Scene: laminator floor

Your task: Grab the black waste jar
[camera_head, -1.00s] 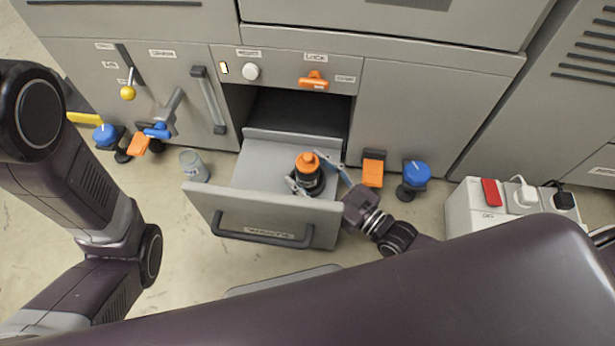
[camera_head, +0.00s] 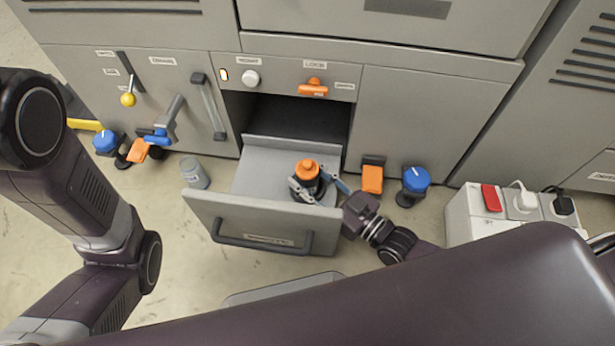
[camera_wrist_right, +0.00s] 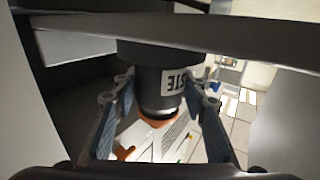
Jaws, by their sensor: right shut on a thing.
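The black waste jar (camera_head: 308,179) with an orange lid stands upright in the pulled-out grey drawer (camera_head: 262,168) of the machine. My right gripper (camera_head: 313,186) reaches in over the drawer's right side and is shut on the jar, with a finger on each side of it. In the right wrist view the jar (camera_wrist_right: 163,76) sits between the fingers of my right gripper (camera_wrist_right: 165,98), and part of its white label shows. My left arm is at the left of the head view, but its gripper is not in view.
The drawer front with its dark handle (camera_head: 262,245) faces me. Orange (camera_head: 372,179) and blue (camera_head: 416,179) pedals or knobs are to the right. A white switch box (camera_head: 475,215) stands further right.

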